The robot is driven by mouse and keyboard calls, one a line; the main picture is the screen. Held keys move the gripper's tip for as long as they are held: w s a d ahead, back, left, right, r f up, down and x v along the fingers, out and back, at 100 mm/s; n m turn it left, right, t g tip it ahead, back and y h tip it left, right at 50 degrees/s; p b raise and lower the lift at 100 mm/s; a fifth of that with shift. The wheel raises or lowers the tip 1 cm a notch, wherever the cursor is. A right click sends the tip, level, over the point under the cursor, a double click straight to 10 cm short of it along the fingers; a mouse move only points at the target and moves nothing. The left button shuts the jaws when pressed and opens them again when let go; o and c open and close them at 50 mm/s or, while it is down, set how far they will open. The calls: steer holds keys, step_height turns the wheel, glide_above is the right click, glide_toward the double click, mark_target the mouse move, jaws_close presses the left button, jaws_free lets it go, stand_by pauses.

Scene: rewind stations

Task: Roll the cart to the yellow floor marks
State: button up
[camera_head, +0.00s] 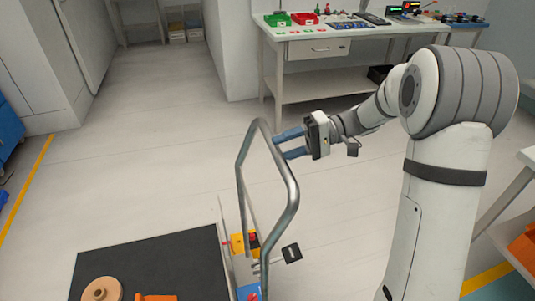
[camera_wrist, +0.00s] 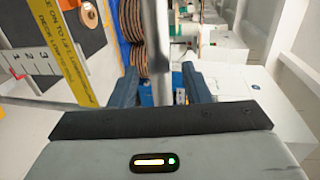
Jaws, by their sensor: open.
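The cart shows at the bottom of the head view, with a dark deck (camera_head: 150,258) and a bent metal push handle (camera_head: 291,193) standing up at its right end. My gripper (camera_head: 281,146) is open, its two blue fingers pointing left at the upper part of the handle. I cannot tell whether they touch it. A yellow floor stripe (camera_head: 25,190) runs along the left, and another yellow strip (camera_head: 487,278) shows at the lower right. I cannot tell whether these are the marks.
A tan spool-like disc (camera_head: 102,289) and an orange piece (camera_head: 155,297) lie on the deck. A workbench (camera_head: 325,47) with red and green bins stands at the back. A blue cabinet (camera_head: 8,125) is at the left edge. The pale floor (camera_head: 155,160) between is clear.

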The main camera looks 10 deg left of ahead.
steer(key=shift+x, duration=2.35)
jaws_close()
